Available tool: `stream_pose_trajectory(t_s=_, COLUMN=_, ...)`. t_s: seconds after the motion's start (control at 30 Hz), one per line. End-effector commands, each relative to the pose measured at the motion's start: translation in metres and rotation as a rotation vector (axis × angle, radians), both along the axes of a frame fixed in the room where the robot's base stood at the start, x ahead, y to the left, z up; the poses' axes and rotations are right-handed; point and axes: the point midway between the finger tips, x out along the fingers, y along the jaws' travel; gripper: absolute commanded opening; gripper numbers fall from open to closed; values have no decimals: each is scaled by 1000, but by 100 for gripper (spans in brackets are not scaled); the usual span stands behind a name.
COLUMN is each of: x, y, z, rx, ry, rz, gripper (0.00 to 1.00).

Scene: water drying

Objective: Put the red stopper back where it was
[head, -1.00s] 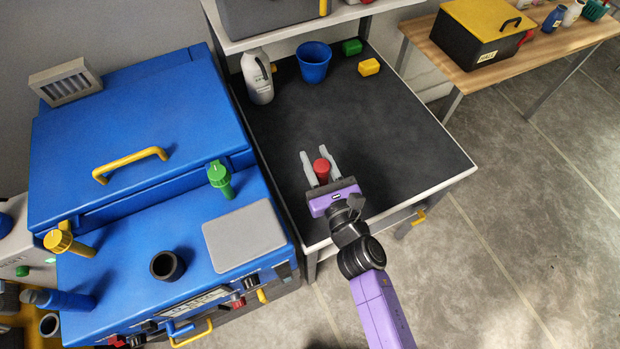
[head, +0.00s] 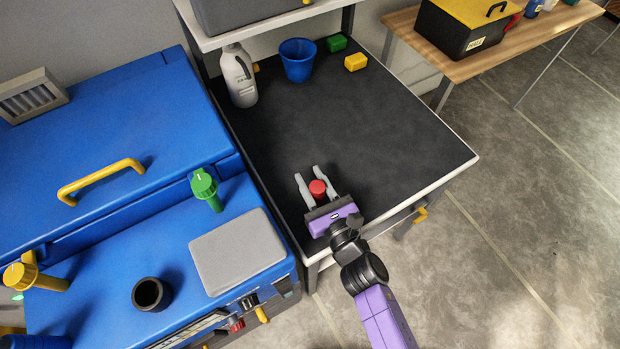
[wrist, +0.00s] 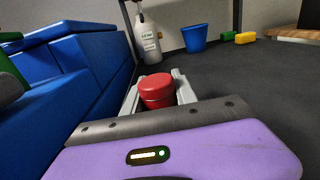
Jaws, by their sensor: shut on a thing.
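The red stopper (head: 318,187) is between the two grey fingers of my gripper (head: 309,174), which is shut on it. They are over the near left part of the black table top (head: 385,130); the height above it is hard to judge. In the wrist view the stopper (wrist: 157,90) stands upright between the fingers, its lower part hidden by the gripper body. On the blue machine (head: 110,240), left of my gripper, a black round neck (head: 151,294) stands open and empty.
A grey flat plate (head: 238,252) lies on the machine between the open neck and the table. A white bottle (head: 240,78), a blue bucket (head: 298,62), a green block (head: 337,43) and a yellow block (head: 356,62) stand at the table's back. The table's middle is clear.

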Motion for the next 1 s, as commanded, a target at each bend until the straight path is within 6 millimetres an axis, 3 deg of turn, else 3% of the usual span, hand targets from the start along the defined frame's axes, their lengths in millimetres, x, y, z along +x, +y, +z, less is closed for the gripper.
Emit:
stream_pose_trajectory(t_s=0.17, x=0, y=0, z=-4, rx=0, ry=-1, rz=0, gripper=0)
stream_pose_trajectory(t_s=0.2, x=0, y=0, z=-4, rx=0, ry=-1, rz=0, gripper=35)
stream_pose_trajectory(t_s=0.3, x=0, y=0, z=-3, rx=0, ry=0, rz=0, gripper=55)
stream_pose_trajectory(t_s=0.77, x=-2, y=-1, z=1, rx=0, ry=1, rz=0, gripper=55)
stream_pose_trajectory(t_s=1.0, x=-39, y=-23, z=-3, rx=-2, ry=1, rz=-1, gripper=55)
